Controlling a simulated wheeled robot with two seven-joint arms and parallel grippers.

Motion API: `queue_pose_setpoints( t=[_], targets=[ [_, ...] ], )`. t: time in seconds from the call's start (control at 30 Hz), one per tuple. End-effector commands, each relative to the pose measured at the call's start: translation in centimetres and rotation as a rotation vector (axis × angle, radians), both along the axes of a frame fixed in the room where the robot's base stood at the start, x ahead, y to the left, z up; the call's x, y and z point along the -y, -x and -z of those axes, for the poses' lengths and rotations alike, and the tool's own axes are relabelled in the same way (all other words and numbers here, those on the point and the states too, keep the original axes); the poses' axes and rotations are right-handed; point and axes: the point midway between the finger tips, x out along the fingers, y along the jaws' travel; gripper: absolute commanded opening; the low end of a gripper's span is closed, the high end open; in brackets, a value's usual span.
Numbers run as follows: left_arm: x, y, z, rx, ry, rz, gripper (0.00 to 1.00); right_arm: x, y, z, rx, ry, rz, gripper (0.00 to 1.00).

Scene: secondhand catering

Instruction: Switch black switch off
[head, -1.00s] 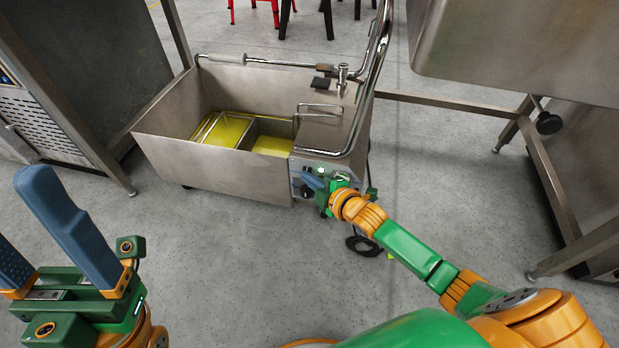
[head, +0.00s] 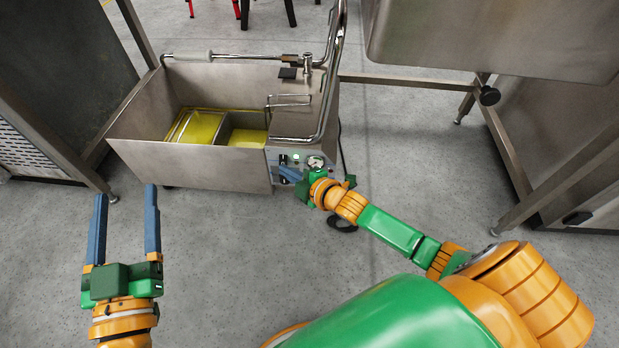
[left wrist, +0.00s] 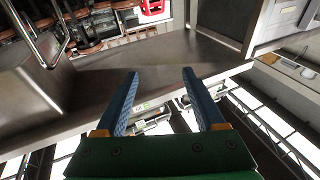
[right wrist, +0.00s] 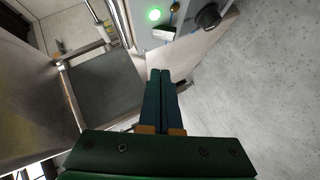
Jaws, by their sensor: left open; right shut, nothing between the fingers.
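The control panel (head: 272,157) is on the front right corner of a steel tank unit (head: 190,166). It has a lit green lamp (head: 283,158), which also shows in the right wrist view (right wrist: 154,14). Beside the lamp there is a small dark-and-pale part (right wrist: 163,33), possibly the black switch; its position is unclear. A round black knob (right wrist: 208,15) sits to its right. My right gripper (head: 284,172) is shut and empty in front of the panel; its fingertips (right wrist: 160,72) appear just below these controls in the wrist view. My left gripper (head: 126,190) is open and empty, away from the panel.
The tank holds yellow liquid (head: 200,127) and has a chrome pipe (head: 328,100) at its right. A steel table or sink (head: 490,40) with legs stands at the right. Steel furniture also stands at the left. The grey floor in front is clear.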

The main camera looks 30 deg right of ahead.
Motion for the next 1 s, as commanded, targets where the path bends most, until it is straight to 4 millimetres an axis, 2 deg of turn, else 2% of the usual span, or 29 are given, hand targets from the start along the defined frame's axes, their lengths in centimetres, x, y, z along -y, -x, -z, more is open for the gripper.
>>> queue_pose_setpoints(
  t=[0.23, 0.47, 0.7, 1.0],
  targets=[
    [-0.8, 0.0, 5.8, -0.311, -0.066, -0.025, 0.71, 0.4, 1.3, -0.8, -0.001, 0.000, 0.000, 0.00],
    [-1.9, 1.8, 11.2, -0.599, -0.125, -0.045, 0.71, 0.7, 2.5, -1.4, -0.001, 0.000, 0.000, 0.00],
    [-3.3, 5.3, 15.8, -0.893, -0.181, -0.065, 0.71, 1.2, 3.8, -2.0, -0.001, 0.001, -0.001, 0.00],
    [-4.9, 11.2, 19.9, -1.243, -0.243, -0.081, 0.71, 1.7, 5.6, -2.9, -0.002, 0.000, 0.001, 0.00]
  ],
)
